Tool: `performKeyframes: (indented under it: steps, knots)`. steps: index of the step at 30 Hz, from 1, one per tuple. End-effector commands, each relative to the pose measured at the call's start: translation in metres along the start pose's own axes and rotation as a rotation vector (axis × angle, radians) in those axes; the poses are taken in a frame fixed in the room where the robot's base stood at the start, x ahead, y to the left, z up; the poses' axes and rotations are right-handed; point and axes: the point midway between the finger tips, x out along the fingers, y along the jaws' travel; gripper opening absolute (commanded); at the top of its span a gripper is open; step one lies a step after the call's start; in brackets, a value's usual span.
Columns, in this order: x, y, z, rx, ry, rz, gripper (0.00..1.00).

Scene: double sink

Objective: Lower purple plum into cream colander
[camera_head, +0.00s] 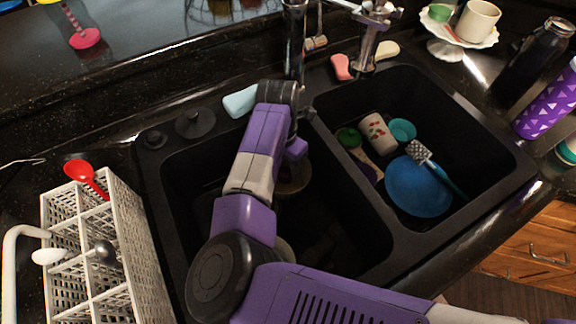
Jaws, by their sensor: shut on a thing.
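My arm bends over the left sink basin (340,235). My gripper (295,152) points down there, mostly hidden behind my forearm; only a small purple part of the hand shows. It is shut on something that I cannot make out. I see no plum that I can name for sure. A brownish, rounded thing (293,182) shows in part just below the hand. I cannot tell whether it is the cream colander, as my arm covers much of it.
The right basin holds a blue plate (418,188), a brush (440,172), a patterned cup (378,132) and a teal cup (402,130). A white dish rack (140,250) stands at left. Faucets (294,40) rise behind. Bottles (540,55) line the right counter.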

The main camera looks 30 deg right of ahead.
Motion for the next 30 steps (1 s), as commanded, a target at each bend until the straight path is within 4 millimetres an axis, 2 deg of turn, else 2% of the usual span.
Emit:
performKeyframes:
  steps: [4, 5, 8, 17, 20, 30]
  knots:
    - [0.000, 0.000, 0.000, 0.000, 0.001, 0.000, 0.00]
    - [0.000, 0.000, 0.000, 0.000, 0.001, 0.000, 0.45]
    - [0.000, 0.000, 0.000, 0.000, 0.001, 0.000, 0.65]
    - [-0.001, 0.000, 0.000, 0.000, 0.001, 0.000, 0.65]
    - [-0.006, 0.001, -0.001, 0.000, 0.001, 0.001, 0.65]
    - [-0.059, 0.000, -0.001, 0.001, 0.000, 0.004, 0.65]
